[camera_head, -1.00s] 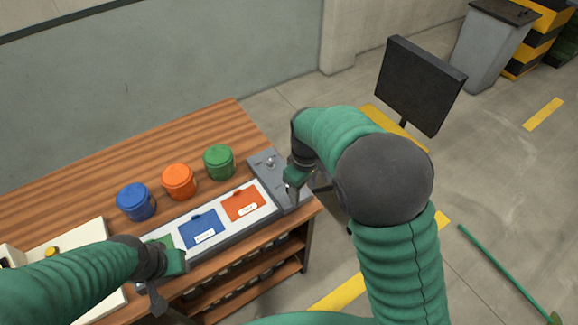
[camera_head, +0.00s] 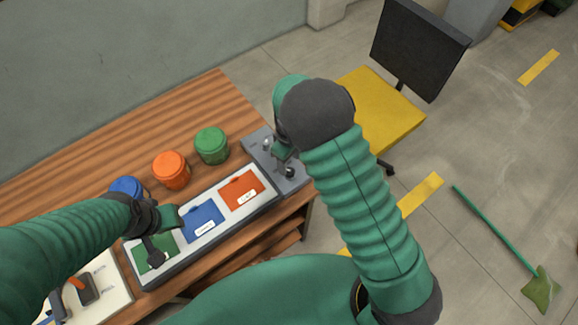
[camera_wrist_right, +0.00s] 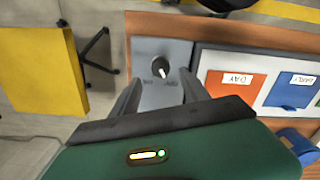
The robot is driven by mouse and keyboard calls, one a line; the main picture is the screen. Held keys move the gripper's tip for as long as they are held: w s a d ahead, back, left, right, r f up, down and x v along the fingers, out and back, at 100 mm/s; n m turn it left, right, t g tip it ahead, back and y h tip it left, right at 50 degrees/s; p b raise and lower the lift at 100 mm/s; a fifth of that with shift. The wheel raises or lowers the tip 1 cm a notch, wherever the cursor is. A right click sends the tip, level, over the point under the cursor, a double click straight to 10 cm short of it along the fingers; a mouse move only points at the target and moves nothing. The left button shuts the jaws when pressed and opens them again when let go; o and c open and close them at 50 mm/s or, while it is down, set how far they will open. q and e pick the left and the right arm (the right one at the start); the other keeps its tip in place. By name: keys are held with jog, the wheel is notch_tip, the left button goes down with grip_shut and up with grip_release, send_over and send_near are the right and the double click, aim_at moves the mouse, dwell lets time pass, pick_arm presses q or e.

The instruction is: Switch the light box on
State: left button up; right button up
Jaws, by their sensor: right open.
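The light box (camera_head: 178,262) is a long white-topped box at the table's front edge, holding green, blue and orange cards. Its grey control panel (camera_head: 257,150) is at the right end. A dark knob (camera_head: 289,172) stands on the panel near the front. In the right wrist view the knob (camera_wrist_right: 160,68) has a label on either side, too small to read surely. My right gripper (camera_head: 284,155) is over the panel, open; in the wrist view its fingers (camera_wrist_right: 160,85) point at the knob, one on each side. My left gripper (camera_head: 157,257) is over the green card; its jaws are unclear.
Blue (camera_head: 128,188), orange (camera_head: 171,170) and green (camera_head: 212,146) jars stand behind the light box. A pale board (camera_head: 108,280) lies at the left. A yellow-seated chair (camera_head: 380,112) stands right of the table. A green broom (camera_head: 500,235) lies on the floor.

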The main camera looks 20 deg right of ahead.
aim_at(290, 170)
notch_tip(290, 170, down, 4)
jog(key=shift+r, duration=0.25)
jog(key=shift+s+f, duration=0.2)
jog(key=shift+f, duration=0.4)
jog(key=shift+c, duration=0.3)
grip_shut()
